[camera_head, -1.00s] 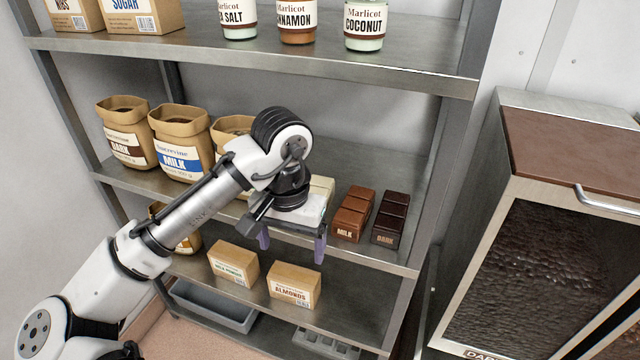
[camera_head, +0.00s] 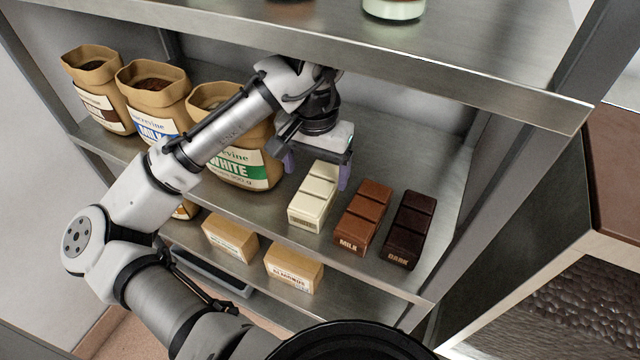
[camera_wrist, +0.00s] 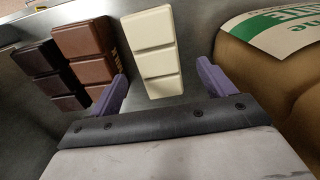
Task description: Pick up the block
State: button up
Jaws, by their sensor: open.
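Three chocolate blocks stand in a row on the middle shelf in the head view: a white block (camera_head: 313,203), a brown milk block (camera_head: 362,220) and a dark block (camera_head: 410,230). My gripper (camera_head: 317,172) is open above and behind the white block. In the wrist view the white block (camera_wrist: 152,52) lies ahead, roughly between the purple fingers of my gripper (camera_wrist: 160,90), with nothing held. The milk block (camera_wrist: 88,52) is just beyond the left finger, and the dark block (camera_wrist: 50,75) is farther left.
The white-label bag (camera_head: 243,165) stands close left of my gripper, and fills the right of the wrist view (camera_wrist: 275,55). The upper shelf (camera_head: 440,70) hangs above the arm. Two cartons, one an almonds carton (camera_head: 294,270), sit on the shelf below. A shelf post borders the right.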

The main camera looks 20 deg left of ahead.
aim_at(317, 203)
jog(key=shift+s+f, duration=0.15)
jog(key=shift+f, duration=0.7)
notch_tip(317, 203, down, 5)
jog(key=shift+d+r+p, duration=0.1)
jog(key=shift+d+p, duration=0.05)
jog(key=shift+p, duration=0.15)
jog(key=c, duration=1.5)
jog(key=shift+r, duration=0.1)
